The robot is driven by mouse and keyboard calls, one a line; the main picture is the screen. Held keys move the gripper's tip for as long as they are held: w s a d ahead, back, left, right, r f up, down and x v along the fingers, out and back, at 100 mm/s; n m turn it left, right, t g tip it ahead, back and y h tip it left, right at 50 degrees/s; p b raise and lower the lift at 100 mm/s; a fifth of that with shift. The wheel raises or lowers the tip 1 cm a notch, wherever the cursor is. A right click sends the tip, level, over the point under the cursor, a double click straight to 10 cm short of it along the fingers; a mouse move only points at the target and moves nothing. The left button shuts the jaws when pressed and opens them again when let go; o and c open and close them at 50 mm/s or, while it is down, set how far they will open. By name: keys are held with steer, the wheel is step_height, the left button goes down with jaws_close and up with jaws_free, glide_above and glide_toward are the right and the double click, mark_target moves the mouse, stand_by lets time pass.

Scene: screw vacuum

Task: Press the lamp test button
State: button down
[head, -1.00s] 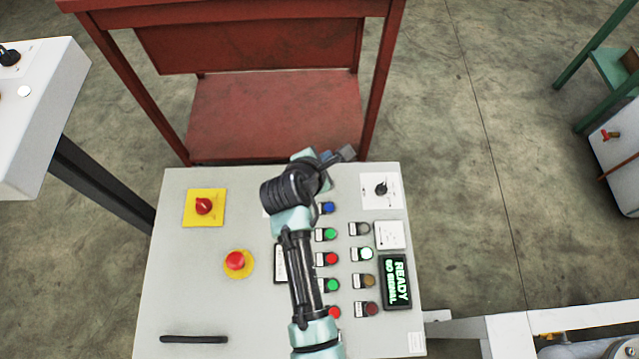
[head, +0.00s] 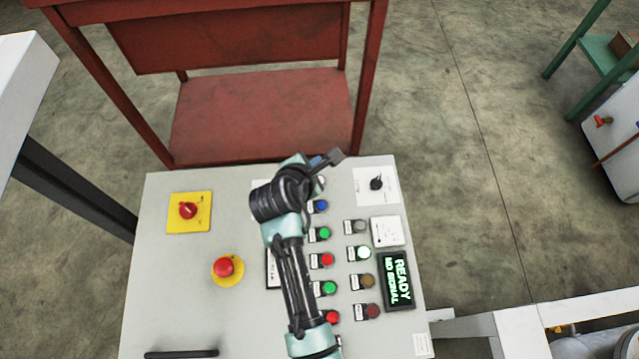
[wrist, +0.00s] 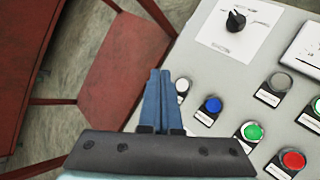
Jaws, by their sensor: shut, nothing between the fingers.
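The control panel (head: 190,310) carries several push buttons. Their labels are too small to read, so I cannot tell which is the lamp test button. A blue button (head: 320,206) also shows in the wrist view (wrist: 212,104). Green (wrist: 252,131), red (wrist: 293,159) and grey (wrist: 281,81) buttons lie farther right. My gripper (head: 335,157) is shut and empty above the panel's far edge; it also shows in the wrist view (wrist: 160,73). I see no contact with a button.
A black selector (head: 376,184) sits right of my gripper. A lit display (head: 397,280), a red emergency button (head: 224,267) and a red rotary switch (head: 188,210) are on the panel. A red metal stand (head: 260,115) stands close behind it.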

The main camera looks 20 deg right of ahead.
step_height(320, 180, down, 3)
steer(key=shift+r+b, duration=0.1)
steer(key=shift+b, duration=1.05)
steer(key=shift+f+b, duration=0.5)
steer(key=shift+f, duration=0.65)
steer(key=shift+f, duration=0.15)
steer(key=shift+f, duration=0.25)
steer(key=shift+f, duration=0.45)
stand_by(0.8)
steer(key=shift+r, duration=0.1)
steer(key=shift+r+p, duration=0.75)
steer(key=shift+p, duration=0.4)
